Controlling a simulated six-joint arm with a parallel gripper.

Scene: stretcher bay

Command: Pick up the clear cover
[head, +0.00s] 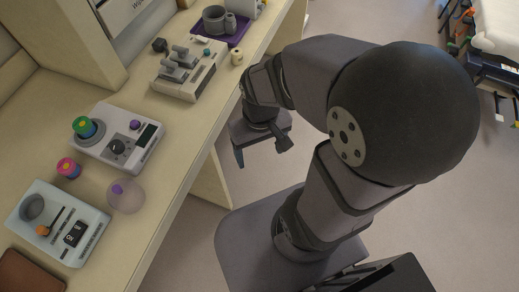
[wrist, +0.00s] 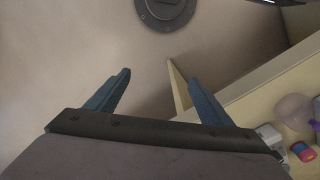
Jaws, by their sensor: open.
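The clear cover (head: 125,195) is a see-through, faintly pinkish dome with a small purple knob. It sits on the bench near its front edge, between two devices. It also shows as a pale dome at the right edge of the wrist view (wrist: 293,108). My gripper (head: 262,149) hangs over the floor beyond the bench's front edge, well apart from the cover, up and to its right in the head view. In the wrist view its two blue fingers (wrist: 160,80) are spread with nothing between them.
On the bench (head: 168,207), a pink-topped cylinder (head: 68,168) stands beside the cover. A device with a green-topped cylinder (head: 83,127) and a device with a grey round well (head: 62,225) flank it. A lever device (head: 188,70) and purple tray (head: 229,39) stand farther back.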

